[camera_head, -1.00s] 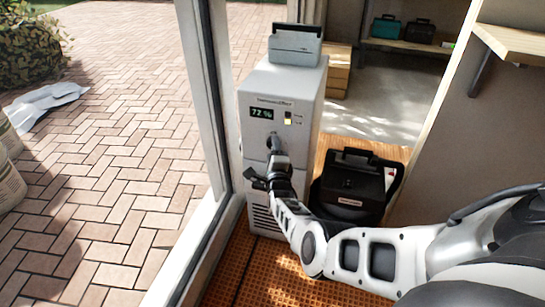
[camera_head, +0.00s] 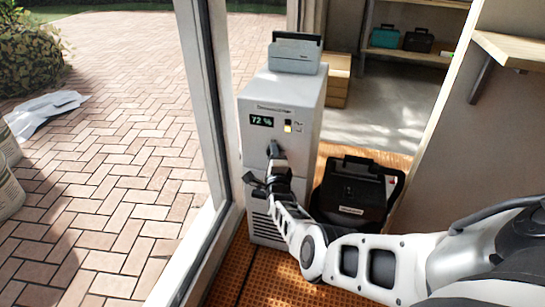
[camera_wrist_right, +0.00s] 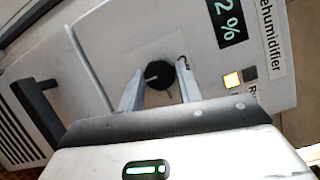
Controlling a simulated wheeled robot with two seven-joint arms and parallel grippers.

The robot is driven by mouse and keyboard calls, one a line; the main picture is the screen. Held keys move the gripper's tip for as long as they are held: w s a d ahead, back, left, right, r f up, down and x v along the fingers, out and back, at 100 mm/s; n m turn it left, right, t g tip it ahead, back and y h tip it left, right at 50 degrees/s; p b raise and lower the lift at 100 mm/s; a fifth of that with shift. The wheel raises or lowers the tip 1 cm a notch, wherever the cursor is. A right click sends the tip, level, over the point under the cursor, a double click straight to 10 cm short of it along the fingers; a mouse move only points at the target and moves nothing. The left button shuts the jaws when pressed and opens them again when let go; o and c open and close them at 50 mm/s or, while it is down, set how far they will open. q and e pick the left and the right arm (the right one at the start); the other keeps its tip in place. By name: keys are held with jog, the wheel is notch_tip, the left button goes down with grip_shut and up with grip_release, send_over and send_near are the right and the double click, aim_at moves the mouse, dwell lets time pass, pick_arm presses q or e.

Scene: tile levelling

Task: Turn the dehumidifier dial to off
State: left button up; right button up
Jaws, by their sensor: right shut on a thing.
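The dehumidifier (camera_head: 262,172) is a tall light-grey unit by the door frame; its display (camera_head: 262,121) reads 72 %. A yellow indicator (camera_head: 288,128) is lit beside the display, and it also shows in the right wrist view (camera_wrist_right: 232,80). The black dial (camera_wrist_right: 160,75) is on the front panel with a pale pointer line on it. My right gripper (camera_wrist_right: 157,82) is shut on the dial, one finger on each side. In the head view my right gripper (camera_head: 276,158) covers most of the dial. My left gripper is not in view.
A black case (camera_head: 355,195) stands on the orange slatted floor (camera_head: 330,277) right of the dehumidifier. A grey box (camera_head: 295,53) sits on top of the unit. The glass door frame (camera_head: 215,120) is close on the left, and a wooden shelf (camera_head: 515,47) is at upper right.

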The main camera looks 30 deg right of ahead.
pick_arm(q)
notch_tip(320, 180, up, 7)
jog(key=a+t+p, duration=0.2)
jog(key=p, duration=0.2)
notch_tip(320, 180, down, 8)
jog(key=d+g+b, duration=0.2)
jog(key=b, duration=0.3)
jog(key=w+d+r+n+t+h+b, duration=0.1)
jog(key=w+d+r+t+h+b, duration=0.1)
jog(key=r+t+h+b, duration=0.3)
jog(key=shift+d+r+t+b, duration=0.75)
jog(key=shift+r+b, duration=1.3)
jog(key=shift+b, duration=2.6)
pick_arm(e)
jog(key=shift+w+a+n+g+h, duration=0.2)
jog(key=shift+n+g+h, duration=1.4)
jog(key=shift+n, duration=2.95)
jog(key=shift+w+a+n+g+h, duration=0.15)
jog(key=shift+n+g+h, duration=1.4)
jog(key=shift+n, duration=2.95)
jog(key=shift+w+a+n+g+h, duration=0.2)
jog(key=shift+n+g+h, duration=1.4)
jog(key=shift+n, duration=2.95)
